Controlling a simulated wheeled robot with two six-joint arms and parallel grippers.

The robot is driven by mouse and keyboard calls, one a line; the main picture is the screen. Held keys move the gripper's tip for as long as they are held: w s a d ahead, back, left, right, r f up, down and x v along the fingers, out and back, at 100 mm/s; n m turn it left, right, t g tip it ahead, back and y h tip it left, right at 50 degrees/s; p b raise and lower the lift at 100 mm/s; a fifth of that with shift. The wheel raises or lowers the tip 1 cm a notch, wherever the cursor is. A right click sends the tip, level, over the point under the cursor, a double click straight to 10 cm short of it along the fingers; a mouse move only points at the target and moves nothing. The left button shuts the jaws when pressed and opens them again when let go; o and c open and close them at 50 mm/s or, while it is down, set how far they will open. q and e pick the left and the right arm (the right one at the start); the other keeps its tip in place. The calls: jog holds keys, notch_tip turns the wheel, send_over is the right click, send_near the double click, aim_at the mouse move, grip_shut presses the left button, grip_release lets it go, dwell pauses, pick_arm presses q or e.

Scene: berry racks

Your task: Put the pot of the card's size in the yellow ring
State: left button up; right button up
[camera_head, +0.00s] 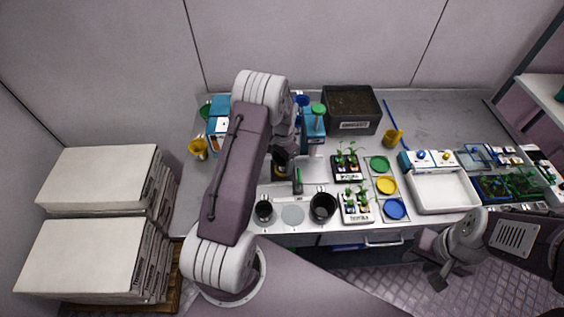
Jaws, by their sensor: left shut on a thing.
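A strip with a yellow ring (387,185) lies right of centre on the table, between a green ring (379,163) and a blue ring (395,209). My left gripper (281,156) is shut on a dark pot (280,171) above the table, left of the rings; my arm partly hides it. A small black pot (263,211) and a large black pot (322,207) stand at the front edge, with an empty grey disc (292,215) between them. I cannot make out the size card. My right gripper (434,270) is low in front of the table; its jaws are unclear.
Seedling trays (357,206) stand between the large pot and the rings. A white tray (443,192) is to their right. A dark soil box (351,108) and a green-topped bottle (317,128) stand behind. Stacked boxes (80,255) are at the left.

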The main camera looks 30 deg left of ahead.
pick_arm(q)
jog(key=shift+f, duration=0.3)
jog(key=o, duration=1.4)
notch_tip(320, 180, up, 9)
jog(key=b, duration=0.2)
jog(key=shift+d, duration=0.15)
jog(key=shift+w, duration=0.1)
